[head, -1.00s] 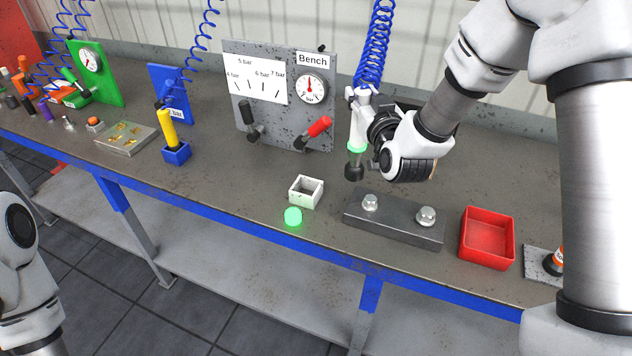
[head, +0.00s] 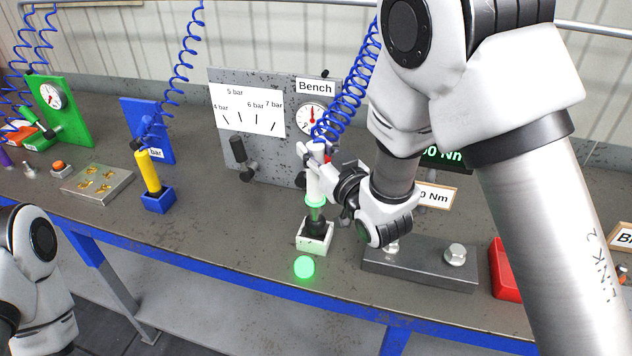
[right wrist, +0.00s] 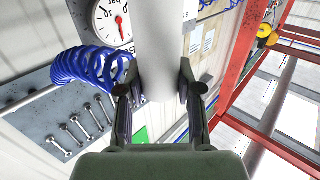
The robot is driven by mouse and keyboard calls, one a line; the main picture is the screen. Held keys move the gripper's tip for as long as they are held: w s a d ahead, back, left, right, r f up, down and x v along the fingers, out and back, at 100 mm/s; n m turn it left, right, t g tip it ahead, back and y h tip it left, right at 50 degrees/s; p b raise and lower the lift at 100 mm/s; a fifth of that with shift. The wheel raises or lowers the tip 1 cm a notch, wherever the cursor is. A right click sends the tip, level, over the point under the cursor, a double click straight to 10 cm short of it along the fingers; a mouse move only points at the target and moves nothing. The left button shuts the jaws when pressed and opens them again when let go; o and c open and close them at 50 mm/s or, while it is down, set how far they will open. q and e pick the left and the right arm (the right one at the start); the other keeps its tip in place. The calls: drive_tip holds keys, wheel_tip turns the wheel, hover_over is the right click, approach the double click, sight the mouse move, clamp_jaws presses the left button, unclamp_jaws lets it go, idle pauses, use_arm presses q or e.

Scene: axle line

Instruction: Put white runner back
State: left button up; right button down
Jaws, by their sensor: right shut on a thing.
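The white runner (head: 315,183) stands upright, with a green glowing ring, a dark lower end and a blue coiled hose at its top. Its dark lower end is at the mouth of the small white holder box (head: 315,243); how deep it sits is hard to tell. My right gripper (head: 335,190) is shut on the runner's white body from the right. The runner's body (right wrist: 166,45) also shows between the fingers in the right wrist view. Of my left arm only links show at the lower left of the head view; its gripper is out of view.
A green glowing ball (head: 305,267) is in front of the holder box. A dark block with bolts (head: 420,270) and a red tray (head: 504,270) are to the right. A yellow runner (head: 148,172) stands in a blue holder to the left. The gauge panel (head: 270,150) stands behind.

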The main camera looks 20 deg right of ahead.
sight(315, 190)
drive_tip(key=shift+f, duration=2.4)
drive_tip(key=c, duration=0.8)
unclamp_jaws()
drive_tip(key=shift+s, duration=0.1)
drive_tip(key=shift+o, duration=0.2)
drive_tip(key=shift+r, duration=0.1)
drive_tip(key=shift+p, duration=0.35)
